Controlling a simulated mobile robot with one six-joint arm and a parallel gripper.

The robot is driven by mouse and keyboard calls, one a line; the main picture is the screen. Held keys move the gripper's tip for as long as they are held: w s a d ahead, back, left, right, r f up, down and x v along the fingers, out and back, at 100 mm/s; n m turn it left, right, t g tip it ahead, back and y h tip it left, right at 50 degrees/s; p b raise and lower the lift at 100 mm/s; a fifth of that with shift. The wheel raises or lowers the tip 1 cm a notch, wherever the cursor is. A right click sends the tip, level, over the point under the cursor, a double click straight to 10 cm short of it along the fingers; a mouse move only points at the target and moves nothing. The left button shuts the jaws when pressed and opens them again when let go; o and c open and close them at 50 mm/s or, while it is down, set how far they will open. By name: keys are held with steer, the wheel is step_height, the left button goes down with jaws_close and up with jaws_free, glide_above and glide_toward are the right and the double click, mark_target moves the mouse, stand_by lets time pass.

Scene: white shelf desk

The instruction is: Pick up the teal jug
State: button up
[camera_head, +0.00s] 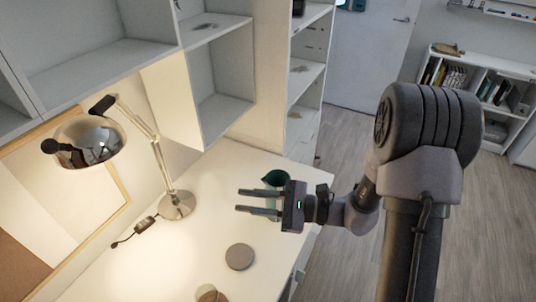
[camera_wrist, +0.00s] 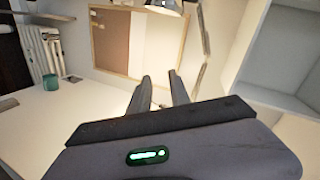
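A dark teal vessel (camera_head: 274,177), which looks like the teal jug, stands on the desk beside my gripper, toward the back right in the head view. My gripper's body hides its lower part, and no handle is clear. My gripper (camera_head: 238,201) is open and empty, with its two fingers apart and pointing left over the desk. In the wrist view my gripper (camera_wrist: 160,84) also has nothing between its fingers. A small teal cup-like thing (camera_wrist: 50,82) stands on the desk at the left there; I cannot tell whether it is the same vessel.
The white desk (camera_head: 150,275) holds a lit chrome lamp (camera_head: 178,206) at the left. A grey disc (camera_head: 239,257) and a brownish round thing (camera_head: 208,295) lie nearer the front. White shelves (camera_head: 222,112) rise at the back.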

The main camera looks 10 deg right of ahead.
steer(key=w+d+f+m+t+h, duration=0.65)
steer(key=d+f+m+t, duration=0.45)
steer(key=f, duration=0.2)
steer(key=s+d+f+m+t+h, duration=0.1)
steer(key=s+d+f+m+h, duration=0.1)
steer(key=d+f+m+h, duration=0.65)
steer(key=shift+n, duration=0.95)
steer(key=w+f+b, duration=0.1)
steer(key=w, duration=0.4)
steer(key=w+a+f+b, duration=0.1)
steer(key=w, duration=0.5)
steer(key=w+f+b, duration=0.1)
steer(key=w+b, duration=0.1)
steer(key=w, duration=0.4)
steer(key=shift+w+a+f, duration=0.1)
steer(key=shift+a+f, duration=0.15)
steer(key=shift+a, duration=0.1)
jaws_close()
